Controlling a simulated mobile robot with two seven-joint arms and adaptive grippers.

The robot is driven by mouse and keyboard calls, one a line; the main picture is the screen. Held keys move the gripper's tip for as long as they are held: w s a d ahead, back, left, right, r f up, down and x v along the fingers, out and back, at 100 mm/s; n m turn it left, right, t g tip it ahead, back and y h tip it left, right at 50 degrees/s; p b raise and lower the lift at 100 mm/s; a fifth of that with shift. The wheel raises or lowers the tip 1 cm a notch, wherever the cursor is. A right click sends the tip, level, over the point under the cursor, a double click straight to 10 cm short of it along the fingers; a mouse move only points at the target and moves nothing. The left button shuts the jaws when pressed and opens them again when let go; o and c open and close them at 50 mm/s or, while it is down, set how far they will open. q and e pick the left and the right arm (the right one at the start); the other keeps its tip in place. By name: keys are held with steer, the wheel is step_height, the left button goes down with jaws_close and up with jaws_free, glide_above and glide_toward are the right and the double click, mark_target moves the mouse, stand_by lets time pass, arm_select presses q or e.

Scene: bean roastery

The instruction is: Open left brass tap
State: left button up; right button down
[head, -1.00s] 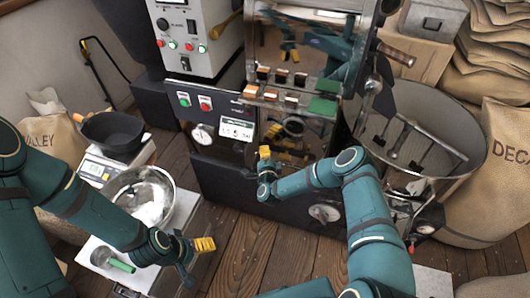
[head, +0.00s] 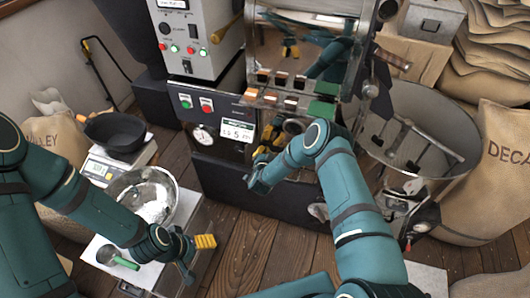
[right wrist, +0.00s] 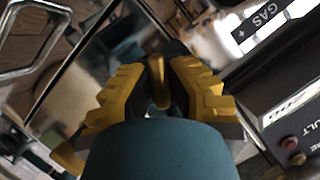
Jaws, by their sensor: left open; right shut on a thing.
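The left brass tap (right wrist: 158,80) shows in the right wrist view as a short brass-coloured lever between the yellow finger pads. My right gripper (head: 266,152) is at the roaster's dark front panel in the head view, its fingers closed on the tap. In the right wrist view the gripper (right wrist: 158,92) has one pad on each side of the lever. The tap's base and pivot are hidden behind the fingers. In the head view the gripper and arm cover the tap. My left gripper (head: 203,243) is open and empty, low at the left, apart from the panel.
A GAS label (right wrist: 265,22) is beside the tap. The front panel carries a white display card (head: 237,131) and green and red buttons. A round cooling bin (head: 425,125) stands at the right. A steel bowl (head: 130,183) and a scale (head: 103,166) are at the left.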

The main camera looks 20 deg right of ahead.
steer(key=shift+w+r+n+g+h, duration=0.1)
steer(key=shift+n+g+h, duration=0.45)
steer(key=shift+n, duration=0.65)
steer(key=shift+n+g+h+b, duration=0.45)
steer(key=shift+n+h+b, duration=0.25)
steer(key=shift+n, duration=0.3)
steer(key=c, duration=1)
jaws_free()
steer(key=v, duration=1.2)
